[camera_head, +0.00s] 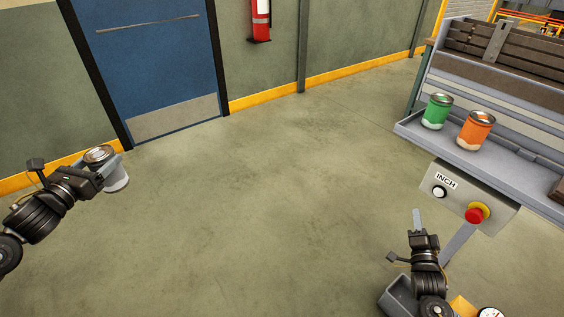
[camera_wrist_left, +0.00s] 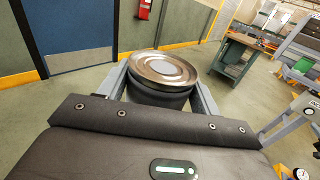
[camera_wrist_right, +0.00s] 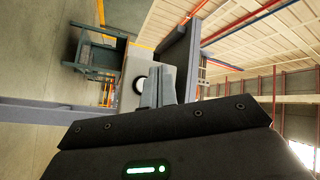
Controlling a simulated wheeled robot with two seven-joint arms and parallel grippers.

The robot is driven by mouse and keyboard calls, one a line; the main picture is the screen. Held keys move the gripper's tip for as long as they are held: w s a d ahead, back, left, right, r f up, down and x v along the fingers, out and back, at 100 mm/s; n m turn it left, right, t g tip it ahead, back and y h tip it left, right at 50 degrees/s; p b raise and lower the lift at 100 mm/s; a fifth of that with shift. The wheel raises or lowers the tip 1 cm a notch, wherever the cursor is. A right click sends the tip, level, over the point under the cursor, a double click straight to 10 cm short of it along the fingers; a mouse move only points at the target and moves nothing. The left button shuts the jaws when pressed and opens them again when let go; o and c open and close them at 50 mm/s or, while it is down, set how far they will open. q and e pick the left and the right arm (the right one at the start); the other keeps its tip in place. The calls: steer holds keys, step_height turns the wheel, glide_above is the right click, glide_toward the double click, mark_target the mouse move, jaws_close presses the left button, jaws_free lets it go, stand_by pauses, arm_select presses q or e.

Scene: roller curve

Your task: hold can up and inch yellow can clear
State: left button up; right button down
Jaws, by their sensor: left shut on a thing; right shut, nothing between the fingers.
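My left gripper (camera_head: 108,170) is shut around a can (camera_head: 117,184) with a metal lid and a pale lower body, held up in the air at the left. The can's lid (camera_wrist_left: 163,68) fills the middle of the left wrist view; its label is mostly hidden by the fingers. My right gripper (camera_head: 417,219) is shut and empty, its fingertips pointing up, below and left of the white INCH button (camera_head: 438,192). The button (camera_wrist_right: 138,86) also shows beside the fingers in the right wrist view. I see no clearly yellow can.
A green can (camera_head: 437,111) and an orange can (camera_head: 476,131) stand on the grey ledge (camera_head: 408,127) of the conveyor. A red stop button (camera_head: 474,214) with a yellow collar sits right of INCH. The floor between my arms is clear.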

mark_target(439, 192)
arm_select(q)
steer(key=shift+w+a+r, duration=0.1)
steer(key=shift+a+r, duration=0.05)
steer(key=shift+a, duration=0.15)
arm_select(e)
steer(key=shift+d+r, duration=0.1)
steer(key=shift+r, duration=0.55)
steer(key=shift+w, duration=0.1)
